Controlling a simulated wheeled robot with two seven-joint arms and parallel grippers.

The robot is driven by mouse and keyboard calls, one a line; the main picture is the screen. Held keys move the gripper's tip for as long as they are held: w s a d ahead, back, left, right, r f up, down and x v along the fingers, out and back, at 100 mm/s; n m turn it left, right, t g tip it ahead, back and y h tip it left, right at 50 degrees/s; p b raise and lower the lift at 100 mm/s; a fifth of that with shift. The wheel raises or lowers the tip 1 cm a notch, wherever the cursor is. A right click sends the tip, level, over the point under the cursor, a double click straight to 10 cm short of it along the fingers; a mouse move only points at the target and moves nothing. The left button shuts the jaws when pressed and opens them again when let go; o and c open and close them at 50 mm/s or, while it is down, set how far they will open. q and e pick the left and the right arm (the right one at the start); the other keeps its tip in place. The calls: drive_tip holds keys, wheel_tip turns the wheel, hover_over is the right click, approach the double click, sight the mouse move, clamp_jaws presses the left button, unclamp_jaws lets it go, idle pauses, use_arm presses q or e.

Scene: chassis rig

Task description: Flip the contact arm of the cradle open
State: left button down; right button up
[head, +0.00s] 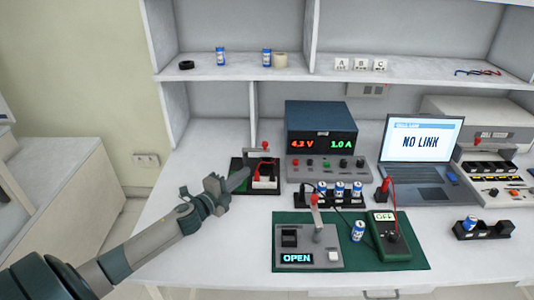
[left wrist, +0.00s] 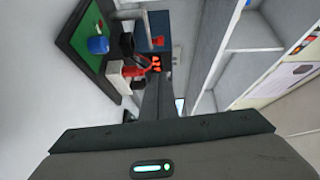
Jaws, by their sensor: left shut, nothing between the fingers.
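A small cradle station (head: 264,183) stands on a dark tray left of the power supply. Its grey contact arm (head: 258,150) appears raised, with a red tip at its right end. My left gripper (head: 243,178) is shut and empty, beside the station's left part; contact cannot be told. In the left wrist view the shut fingers (left wrist: 156,82) reach past the station's white block (left wrist: 118,76) and red lead (left wrist: 148,65). A blue round piece (left wrist: 98,45) sits on the tray's green surface. My right gripper is out of view.
A power supply (head: 320,138) stands behind, with a rack of blue cells (head: 340,195) before it. A green mat (head: 415,260) holds a tester showing OPEN (head: 305,250), one cell and a meter (head: 388,232). A laptop (head: 420,150) is right. The front-left table is clear apart from my arm.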

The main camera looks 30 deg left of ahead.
use_arm(q)
drive_tip(key=shift+w+a+r+m+h, duration=0.2)
drive_tip(key=shift+w+m+h, duration=0.15)
drive_tip(key=shift+w, duration=0.2)
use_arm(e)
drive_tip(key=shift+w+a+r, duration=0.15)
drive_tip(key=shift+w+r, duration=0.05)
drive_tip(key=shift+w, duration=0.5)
use_arm(q)
drive_tip(key=w+a+p, duration=0.1)
drive_tip(key=w+p, duration=0.1)
drive_tip(key=w, duration=1.1)
drive_tip(key=shift+a+f, duration=0.2)
drive_tip(key=shift+a, duration=0.15)
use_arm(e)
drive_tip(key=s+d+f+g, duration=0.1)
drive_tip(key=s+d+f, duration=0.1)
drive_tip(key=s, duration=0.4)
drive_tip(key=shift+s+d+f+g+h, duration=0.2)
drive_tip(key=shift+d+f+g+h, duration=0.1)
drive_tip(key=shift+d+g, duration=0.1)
